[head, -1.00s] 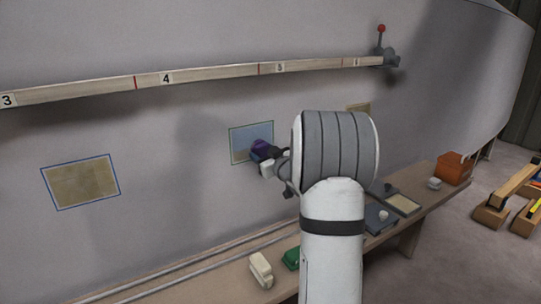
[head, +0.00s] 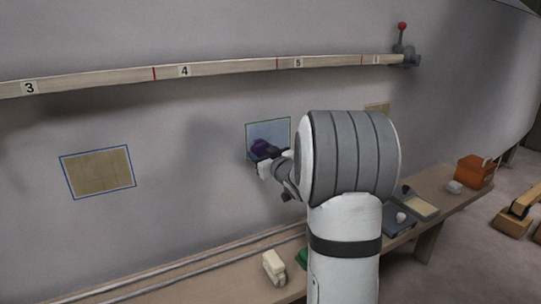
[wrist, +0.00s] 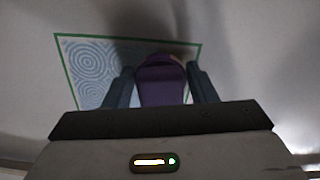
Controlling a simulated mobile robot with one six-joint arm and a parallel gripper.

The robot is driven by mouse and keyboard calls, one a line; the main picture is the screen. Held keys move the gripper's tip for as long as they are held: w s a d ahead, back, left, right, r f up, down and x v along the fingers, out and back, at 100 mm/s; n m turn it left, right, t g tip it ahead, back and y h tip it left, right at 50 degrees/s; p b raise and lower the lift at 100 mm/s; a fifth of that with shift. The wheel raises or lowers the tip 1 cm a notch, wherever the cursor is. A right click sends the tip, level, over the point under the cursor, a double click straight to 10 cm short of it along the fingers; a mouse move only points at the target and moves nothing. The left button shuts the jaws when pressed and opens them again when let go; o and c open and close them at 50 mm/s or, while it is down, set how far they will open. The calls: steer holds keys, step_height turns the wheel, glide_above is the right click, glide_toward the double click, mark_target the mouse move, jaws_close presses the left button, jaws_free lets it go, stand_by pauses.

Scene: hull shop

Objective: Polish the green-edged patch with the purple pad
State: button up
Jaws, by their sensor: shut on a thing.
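The green-edged patch (head: 280,131) is on the grey hull wall, below the wooden rail. It looks pale blue-grey, and the wrist view shows its left part (wrist: 88,62) covered in round swirl marks. My gripper (head: 264,157) is at the patch's lower left in the head view. It is shut on the purple pad (wrist: 161,82), which sits between its two dark fingers. The pad (head: 260,145) is in front of the patch, at or very close to its surface; contact is hard to tell. The pad and fingers hide the patch's lower middle.
A blue-edged tan patch (head: 98,172) is to the left, and another tan patch (head: 378,108) is partly behind my arm. The numbered rail (head: 225,67) runs above. A bench (head: 225,266) below holds a cream block (head: 274,267) and an orange box (head: 475,171).

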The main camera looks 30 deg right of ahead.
steer(key=shift+a+b, duration=0.7)
steer(key=shift+a, duration=1.15)
steer(key=o, duration=0.4)
steer(key=c, duration=0.4)
steer(key=shift+s+d, duration=0.1)
steer(key=shift+s, duration=0.05)
steer(key=shift+s, duration=0.5)
steer(key=shift+s+r, duration=0.1)
steer(key=shift+s, duration=2.4)
